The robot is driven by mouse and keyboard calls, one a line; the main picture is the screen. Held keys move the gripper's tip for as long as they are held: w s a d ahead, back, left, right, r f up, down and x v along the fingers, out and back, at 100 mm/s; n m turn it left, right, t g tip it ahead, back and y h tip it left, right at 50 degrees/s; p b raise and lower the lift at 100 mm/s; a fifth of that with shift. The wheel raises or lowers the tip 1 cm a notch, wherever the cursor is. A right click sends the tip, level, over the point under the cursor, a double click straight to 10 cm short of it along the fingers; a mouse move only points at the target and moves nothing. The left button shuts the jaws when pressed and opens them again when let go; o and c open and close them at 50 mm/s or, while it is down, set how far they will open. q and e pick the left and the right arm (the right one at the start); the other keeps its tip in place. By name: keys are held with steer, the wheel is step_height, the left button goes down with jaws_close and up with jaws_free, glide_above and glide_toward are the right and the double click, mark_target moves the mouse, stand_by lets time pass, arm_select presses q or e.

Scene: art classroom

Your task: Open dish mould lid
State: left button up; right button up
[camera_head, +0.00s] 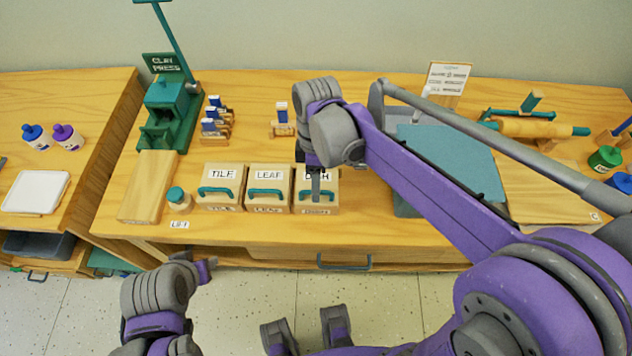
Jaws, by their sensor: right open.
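The dish mould (329,207) is a light wooden box at the right end of a row of three on the table. Its white top label is partly covered, and its teal lid handle is mostly hidden by my gripper. The lid looks closed. My right gripper (316,188) points down over the front of the dish mould, at the handle. It is open; whether its fingers touch or straddle the handle cannot be made out. My left arm is low at the bottom left, away from the moulds; its fingers are not clear.
The leaf mould (268,203) and tile mould (219,206) stand close on the left. The clay press (170,110) stands at the back left.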

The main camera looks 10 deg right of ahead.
steer(key=shift+c, duration=0.3)
jaws_close()
stand_by(1.1)
